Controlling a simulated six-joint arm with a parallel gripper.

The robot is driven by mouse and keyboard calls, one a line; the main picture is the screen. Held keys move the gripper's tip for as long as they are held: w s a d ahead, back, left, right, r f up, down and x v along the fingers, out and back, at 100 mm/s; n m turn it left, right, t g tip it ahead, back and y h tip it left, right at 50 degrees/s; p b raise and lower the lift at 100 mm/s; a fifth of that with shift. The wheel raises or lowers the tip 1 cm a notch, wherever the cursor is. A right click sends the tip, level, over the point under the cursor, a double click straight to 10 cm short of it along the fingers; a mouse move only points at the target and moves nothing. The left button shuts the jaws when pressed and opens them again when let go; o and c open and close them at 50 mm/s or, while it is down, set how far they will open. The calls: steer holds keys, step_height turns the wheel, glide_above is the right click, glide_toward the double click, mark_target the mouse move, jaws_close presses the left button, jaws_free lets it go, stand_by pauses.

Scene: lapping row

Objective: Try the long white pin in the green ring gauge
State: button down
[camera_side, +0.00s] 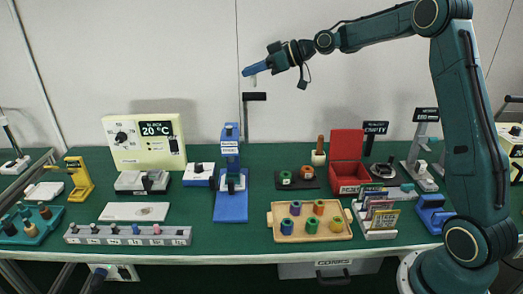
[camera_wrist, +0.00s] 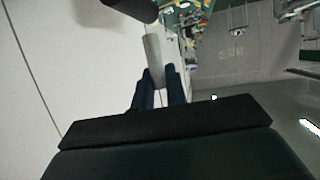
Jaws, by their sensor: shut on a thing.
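My gripper (camera_side: 251,71) is high above the back of the bench, in front of the wall. It is shut on a long white pin (camera_side: 254,79), which hangs below the fingertips. In the wrist view the pin (camera_wrist: 153,46) shows pale grey between the fingers (camera_wrist: 158,78). Another green ring (camera_side: 285,178) sits on a black plate (camera_side: 319,183) behind the tray.
A blue stand (camera_side: 230,207) rises left of the tray. A grey rack (camera_side: 175,240) lies at the front left. A red box (camera_side: 347,146) and a card rack (camera_side: 381,235) stand to the right.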

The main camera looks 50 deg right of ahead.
steer(key=s+d+m+t+h, duration=0.15)
steer(key=s+d, duration=0.35)
steer(key=d, duration=0.7)
step_height(320, 180, down, 27)
steer(key=shift+w+a+f, duration=0.2)
steer(key=shift+a, duration=0.15)
steer(key=shift+f+g, duration=0.15)
steer(key=shift+g, duration=0.1)
steer(key=shift+f, duration=2.7)
steer(key=shift+f, duration=2.15)
steer(key=c, duration=1.3)
jaws_free()
steer(key=shift+f, duration=0.1)
steer(key=shift+c, duration=0.2)
